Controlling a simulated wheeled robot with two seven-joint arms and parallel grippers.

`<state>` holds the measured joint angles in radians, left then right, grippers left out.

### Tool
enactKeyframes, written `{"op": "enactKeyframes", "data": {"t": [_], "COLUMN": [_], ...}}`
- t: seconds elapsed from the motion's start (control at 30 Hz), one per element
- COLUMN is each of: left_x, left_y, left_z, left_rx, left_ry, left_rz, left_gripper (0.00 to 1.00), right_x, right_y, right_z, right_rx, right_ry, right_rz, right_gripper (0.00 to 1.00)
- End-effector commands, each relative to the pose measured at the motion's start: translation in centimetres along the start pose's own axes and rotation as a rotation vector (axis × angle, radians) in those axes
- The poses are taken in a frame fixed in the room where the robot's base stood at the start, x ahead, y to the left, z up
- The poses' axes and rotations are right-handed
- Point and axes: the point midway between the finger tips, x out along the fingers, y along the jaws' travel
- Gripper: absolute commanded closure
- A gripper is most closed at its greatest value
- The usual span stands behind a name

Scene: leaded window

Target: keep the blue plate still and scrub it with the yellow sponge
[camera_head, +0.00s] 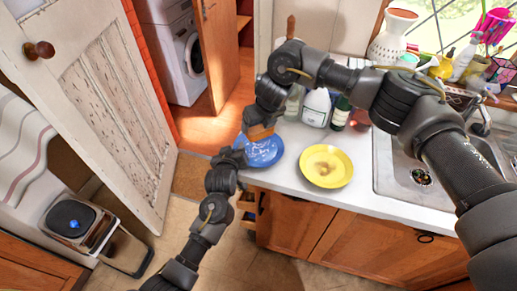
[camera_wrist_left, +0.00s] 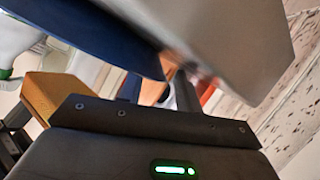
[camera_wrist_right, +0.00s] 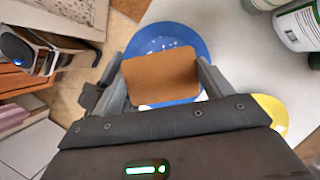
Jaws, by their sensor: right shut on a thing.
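The blue plate (camera_head: 264,154) lies on the counter near its left end. Its dark blue underside shows in the left wrist view (camera_wrist_left: 90,35). My right gripper (camera_head: 260,128) is shut on the yellow sponge (camera_wrist_right: 160,75), which looks orange-brown, and holds it over the plate's upper part. The sponge also shows in the left wrist view (camera_wrist_left: 60,95). I cannot tell whether it touches the plate. My left gripper (camera_head: 236,158) is at the plate's left rim. Its fingers are close to the rim, but whether they grip it is unclear.
A yellow plate (camera_head: 326,166) lies to the right on the white counter (camera_head: 345,210). Several bottles (camera_head: 317,107) stand behind the plates. The sink (camera_head: 400,170) is farther right. An open door (camera_head: 115,90) is left of the counter, with floor between.

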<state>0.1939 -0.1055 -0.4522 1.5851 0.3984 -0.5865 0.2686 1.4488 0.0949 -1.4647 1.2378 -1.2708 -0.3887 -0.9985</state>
Motion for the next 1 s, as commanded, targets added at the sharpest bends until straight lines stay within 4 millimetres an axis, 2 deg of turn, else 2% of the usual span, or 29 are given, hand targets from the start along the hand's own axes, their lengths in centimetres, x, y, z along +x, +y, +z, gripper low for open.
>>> {"op": "enactKeyframes", "data": {"t": [0.17,0.6,0.8,1.0], "left_x": [-1.3,-9.9,-11.8,-12.1], "left_y": [0.0,0.1,0.1,0.1], "left_z": [0.1,0.1,0.1,0.0], "left_rx": [-0.001,-0.002,0.001,0.001], "left_ry": [0.0,0.0,0.0,0.0], "left_rz": [0.0,0.001,0.0,0.001], "left_gripper": [0.64,0.64,0.64,0.64], "right_x": [0.0,0.0,0.0,0.0], "right_y": [0.0,0.0,0.0,0.0], "right_z": [0.0,0.0,0.0,0.0], "right_rx": [0.0,0.0,0.0,0.0], "right_ry": [0.0,0.0,0.0,0.0], "right_rz": [0.0,0.0,0.0,0.0], "right_gripper": [0.4,0.4,0.4,0.4]}}
